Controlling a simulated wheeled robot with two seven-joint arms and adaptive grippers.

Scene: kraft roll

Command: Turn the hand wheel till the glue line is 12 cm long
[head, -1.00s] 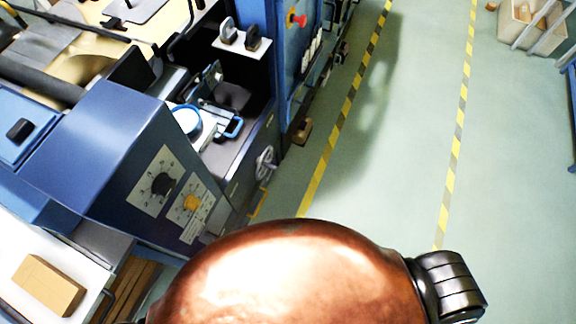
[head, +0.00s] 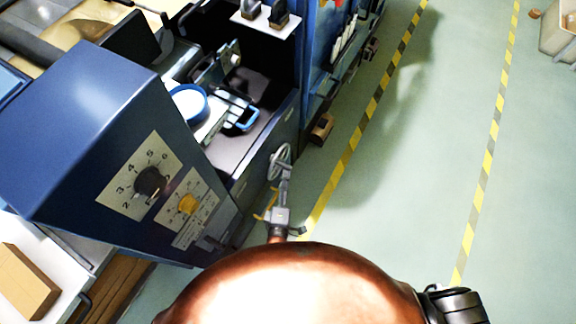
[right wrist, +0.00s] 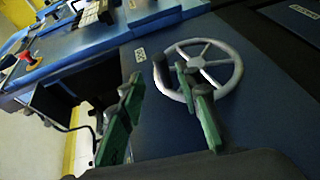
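The hand wheel (head: 281,158) is a light grey spoked wheel on the side of the blue machine. My right gripper (head: 285,176) is just in front of it in the head view. In the right wrist view the wheel (right wrist: 236,70) shows large, with a dark upright knob (right wrist: 161,70) at its left rim. The green fingers of my right gripper (right wrist: 159,77) are spread apart, and the knob appears between their tips. I see no contact, and depth is hard to judge. My left gripper is out of view. I cannot make out a glue line.
A blue-rimmed round pot (head: 189,103) sits in the machine bay. A cardboard box (head: 24,283) lies at lower left. Green floor (head: 420,190) to the right is clear.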

